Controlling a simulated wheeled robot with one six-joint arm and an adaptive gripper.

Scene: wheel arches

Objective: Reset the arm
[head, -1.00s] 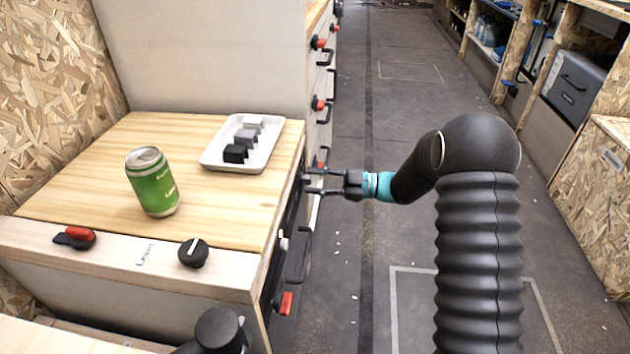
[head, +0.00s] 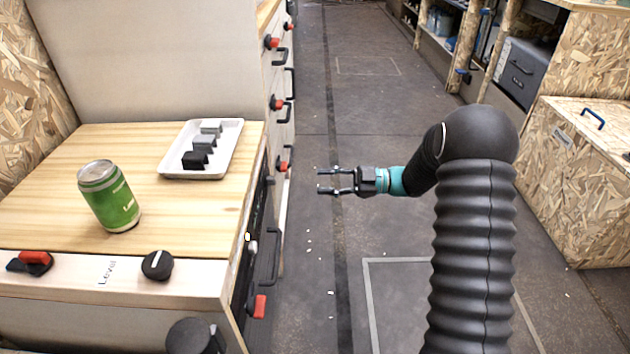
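My gripper (head: 322,181) is open and empty in the head view. Its two fingers point left, over the dark floor to the right of the wooden counter. It is apart from the counter and touches nothing that I can see. My arm comes from the lower right, bends at a large black joint and reaches left to the gripper.
A wooden counter (head: 60,180) on the left bears a green can (head: 110,198) and a white tray (head: 224,160) with dark and grey blocks. Handles (head: 272,245) stick out from its right side. Drawers stand behind. A chipboard box (head: 575,190) is at right. The floor aisle is clear.

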